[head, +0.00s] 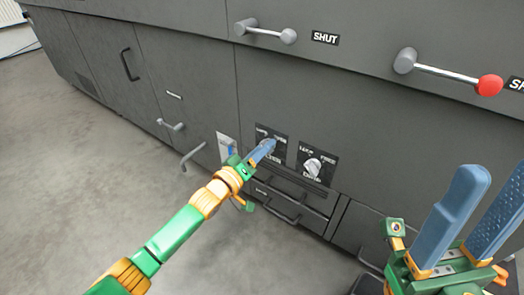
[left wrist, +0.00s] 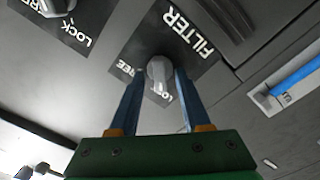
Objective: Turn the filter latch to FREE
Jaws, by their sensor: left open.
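The filter latch is a grey knob (left wrist: 159,70) on a dark plate (left wrist: 207,75) marked FILTER, FREE and LOCK. In the left wrist view the knob's narrow end points down, close to LOCK. My left gripper (left wrist: 156,72) is open, with one blue finger on each side of the knob; I cannot tell whether they touch it. In the head view my left gripper (head: 268,146) covers most of the knob and part of the plate (head: 262,131). My right gripper (head: 496,175) is open and empty at the lower right, away from the panel.
A second latch knob (head: 312,165) on a similar LOCK/FREE plate is just right of the filter plate. A drawer handle (head: 280,214) lies below. A lever with a red knob (head: 490,85) and a grey lever (head: 265,32) by a SHUT label are above. The floor (head: 60,170) at left is clear.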

